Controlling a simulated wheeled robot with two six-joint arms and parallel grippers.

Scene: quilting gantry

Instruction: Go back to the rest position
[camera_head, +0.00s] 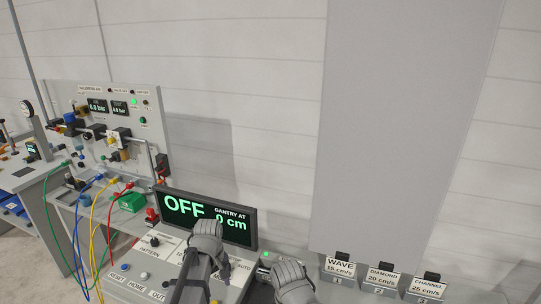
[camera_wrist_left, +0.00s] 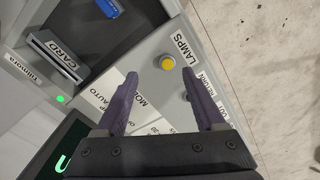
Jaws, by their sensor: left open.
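My left gripper (camera_head: 207,240) is over the control console, in front of the dark display (camera_head: 207,218) that reads OFF and GANTRY AT 0 cm. In the left wrist view its two purple fingers (camera_wrist_left: 162,88) are apart with nothing between them, above the console panel (camera_wrist_left: 150,95) with its MOV and AUTO labels. My right gripper (camera_head: 288,272) is to the right of the left one, beside the console's right end. Its fingertips are hidden, so its opening cannot be told.
A yellow button (camera_wrist_left: 167,62) sits by the LAMPS label, near a CARD slot (camera_wrist_left: 62,58). Blue and white buttons (camera_head: 124,267) line the console front. Boxes labelled WAVE (camera_head: 340,268), DIAMOND (camera_head: 381,280) and CHANNEL (camera_head: 425,288) stand at right. A bench with gauges and coloured hoses (camera_head: 95,225) is at left.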

